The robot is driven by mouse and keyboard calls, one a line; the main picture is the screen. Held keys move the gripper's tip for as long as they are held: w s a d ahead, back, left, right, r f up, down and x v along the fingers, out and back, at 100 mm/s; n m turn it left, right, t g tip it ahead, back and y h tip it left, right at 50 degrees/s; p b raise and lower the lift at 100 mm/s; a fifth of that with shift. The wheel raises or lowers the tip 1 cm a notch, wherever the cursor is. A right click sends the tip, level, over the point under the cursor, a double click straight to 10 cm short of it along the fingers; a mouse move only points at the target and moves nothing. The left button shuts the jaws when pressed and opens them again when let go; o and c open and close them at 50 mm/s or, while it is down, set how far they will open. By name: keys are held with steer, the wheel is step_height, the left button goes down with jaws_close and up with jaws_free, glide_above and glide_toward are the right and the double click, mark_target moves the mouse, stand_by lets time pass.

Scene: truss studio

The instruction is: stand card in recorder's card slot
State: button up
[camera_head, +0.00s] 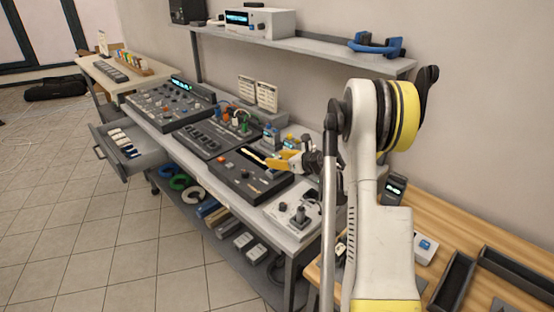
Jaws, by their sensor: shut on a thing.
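My gripper (274,162), with yellow fingers, reaches left over the long desk. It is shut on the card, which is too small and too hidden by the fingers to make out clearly. I cannot tell whether the card touches the device.
Dark mixers (168,104) fill the desk to the left. A light box with a joystick (298,212) stands in front of the gripper. A drawer (128,150) hangs open at left. A wooden table (452,218) is at right.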

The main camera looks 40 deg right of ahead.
steer(key=shift+f, duration=0.2)
steer(key=o, duration=0.7)
steer(key=shift+o, duration=0.2)
steer(key=p+v, duration=0.1)
steer(key=v, duration=1)
